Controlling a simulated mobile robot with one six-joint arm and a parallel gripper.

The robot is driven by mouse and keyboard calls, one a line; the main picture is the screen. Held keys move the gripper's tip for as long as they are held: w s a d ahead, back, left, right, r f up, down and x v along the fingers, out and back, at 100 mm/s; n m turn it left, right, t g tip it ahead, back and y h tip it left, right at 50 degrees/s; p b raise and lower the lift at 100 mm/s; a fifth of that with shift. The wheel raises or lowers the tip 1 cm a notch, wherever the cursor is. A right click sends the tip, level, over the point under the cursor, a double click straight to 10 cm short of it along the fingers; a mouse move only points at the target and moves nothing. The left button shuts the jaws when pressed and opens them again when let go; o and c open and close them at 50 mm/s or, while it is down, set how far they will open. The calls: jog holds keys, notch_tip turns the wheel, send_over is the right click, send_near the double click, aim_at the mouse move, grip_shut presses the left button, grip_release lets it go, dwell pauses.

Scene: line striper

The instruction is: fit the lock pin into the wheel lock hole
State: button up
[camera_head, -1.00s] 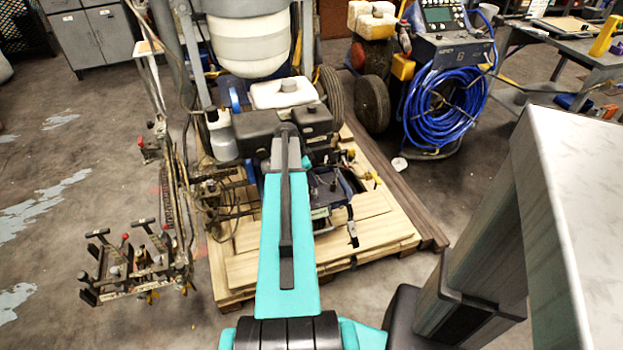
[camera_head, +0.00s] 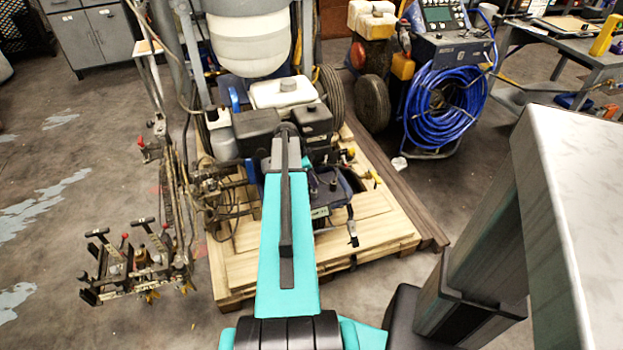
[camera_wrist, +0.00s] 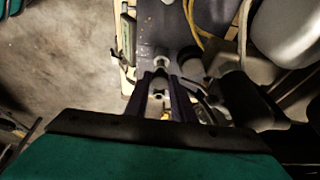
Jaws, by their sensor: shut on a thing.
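My gripper (camera_wrist: 161,98) shows in the wrist view as two dark fingers. It is shut on a small pale metal piece, the lock pin (camera_wrist: 158,95), which lies between the fingers. Just beyond the fingertips is a round, bright metal fitting (camera_wrist: 161,63) on a dark plate (camera_wrist: 165,25). I cannot tell if this fitting is the wheel lock hole, or whether the pin touches it. In the head view, my arm hides the gripper and pin. The line striper (camera_head: 283,94), with its white tank and dark engine, stands on the pallet behind my arm.
The wooden pallet (camera_head: 240,272) lies under the striper. A blue hose reel (camera_head: 447,105) stands at the back right, near a workbench (camera_head: 580,55). A bracket with several levers (camera_head: 130,265) is at the left. In the wrist view, a dark cylinder (camera_wrist: 245,98) is close at right.

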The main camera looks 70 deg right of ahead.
jog(key=shift+r, duration=0.15)
jog(key=o, duration=1.4)
jog(key=shift+r, duration=0.1)
jog(key=shift+p+v, duration=1.65)
jog(key=shift+v, duration=1.75)
